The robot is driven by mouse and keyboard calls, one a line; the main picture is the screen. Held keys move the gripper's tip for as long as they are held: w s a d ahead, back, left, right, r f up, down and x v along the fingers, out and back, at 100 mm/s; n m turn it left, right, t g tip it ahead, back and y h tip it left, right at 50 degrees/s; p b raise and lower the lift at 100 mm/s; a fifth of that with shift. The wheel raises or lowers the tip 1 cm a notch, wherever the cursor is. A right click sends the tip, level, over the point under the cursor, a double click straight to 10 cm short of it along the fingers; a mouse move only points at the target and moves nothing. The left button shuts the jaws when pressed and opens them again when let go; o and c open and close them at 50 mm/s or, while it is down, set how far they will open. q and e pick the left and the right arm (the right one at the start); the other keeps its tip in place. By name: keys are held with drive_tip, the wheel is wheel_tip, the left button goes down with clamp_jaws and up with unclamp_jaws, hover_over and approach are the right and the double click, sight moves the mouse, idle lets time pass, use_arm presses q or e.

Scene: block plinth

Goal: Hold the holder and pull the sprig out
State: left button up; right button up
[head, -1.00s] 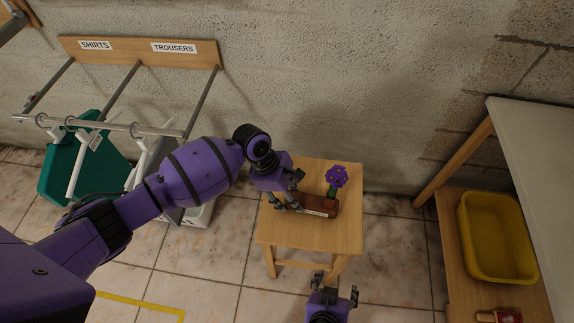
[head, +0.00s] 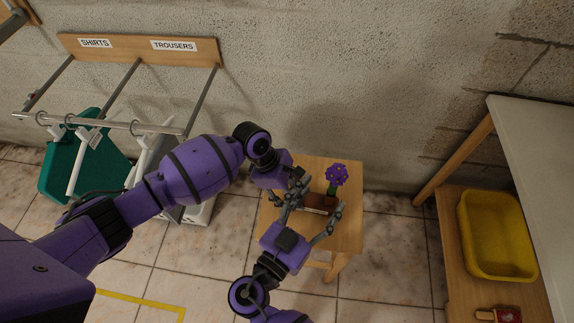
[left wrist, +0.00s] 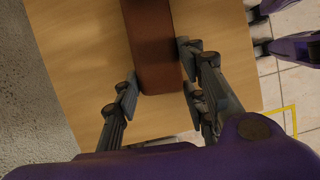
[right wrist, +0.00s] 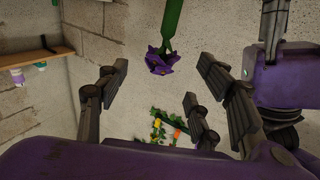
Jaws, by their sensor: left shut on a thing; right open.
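The brown block-shaped holder (head: 318,202) lies on a small wooden stool (head: 347,240). The sprig, with a purple flower head (head: 336,174) and green stem, stands upright at its right end. My left gripper (left wrist: 158,93) is shut on the near end of the holder (left wrist: 152,45), one finger on each side. My right gripper (head: 320,207) is open, low over the stool in front of the holder. In the right wrist view the purple flower (right wrist: 163,62) appears upside down beyond the open fingers (right wrist: 160,85), apart from them. The stem's base is hidden there.
A clothes rack (head: 138,50) labelled SHIRTS and TROUSERS holds hangers at left. A yellow tub (head: 497,238) sits on a low wooden shelf at right, below a pale tabletop (head: 545,160). The wall is close behind the stool. My two grippers are close together.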

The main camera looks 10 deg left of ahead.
sight(332, 184)
drive_tip(key=x, duration=0.8)
drive_tip(key=shift+w+d, duration=0.15)
drive_tip(key=c, duration=1.3)
